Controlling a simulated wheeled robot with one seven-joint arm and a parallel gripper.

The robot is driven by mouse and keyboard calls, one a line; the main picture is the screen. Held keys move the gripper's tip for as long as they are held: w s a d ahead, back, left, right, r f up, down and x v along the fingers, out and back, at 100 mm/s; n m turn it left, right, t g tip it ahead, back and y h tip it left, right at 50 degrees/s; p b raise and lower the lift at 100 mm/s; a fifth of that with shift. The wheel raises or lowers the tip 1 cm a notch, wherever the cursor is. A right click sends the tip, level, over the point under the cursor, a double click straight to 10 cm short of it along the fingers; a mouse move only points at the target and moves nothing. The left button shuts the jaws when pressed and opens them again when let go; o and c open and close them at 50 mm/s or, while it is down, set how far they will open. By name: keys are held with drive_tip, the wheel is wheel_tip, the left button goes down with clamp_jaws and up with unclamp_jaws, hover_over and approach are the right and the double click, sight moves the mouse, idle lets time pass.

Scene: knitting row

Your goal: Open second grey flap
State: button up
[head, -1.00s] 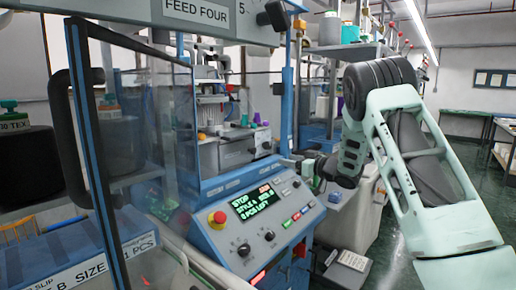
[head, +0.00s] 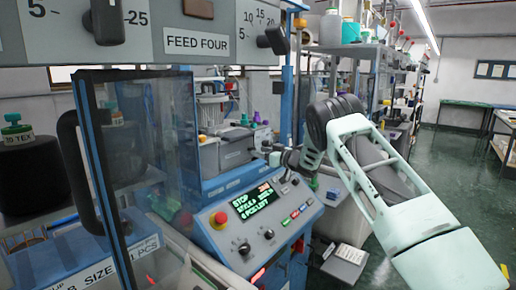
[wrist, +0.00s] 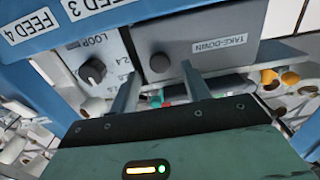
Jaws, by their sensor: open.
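A dark grey flap-like panel labelled TAKE-DOWN (wrist: 215,42), with a round knob at its left, fills the upper middle of the wrist view. Beside it on the left is a lighter grey panel marked LOOP (wrist: 95,55), with a black knob. I cannot tell which one is the second flap; neither looks swung open. My gripper (wrist: 162,68) is open and empty, its fingers pointing at the lower part of the TAKE-DOWN panel; contact cannot be told. In the head view my gripper (head: 270,155) is small beside a grey box (head: 226,152) on the machine.
A blue rail with FEED 3 and FEED 4 labels (wrist: 45,28) runs above the panels. In the head view a clear door with a black handle (head: 82,172) stands at left. A control panel with a red button (head: 219,218) is below. Open floor lies at right.

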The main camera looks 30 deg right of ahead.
drive_tip(key=shift+x, duration=1.1)
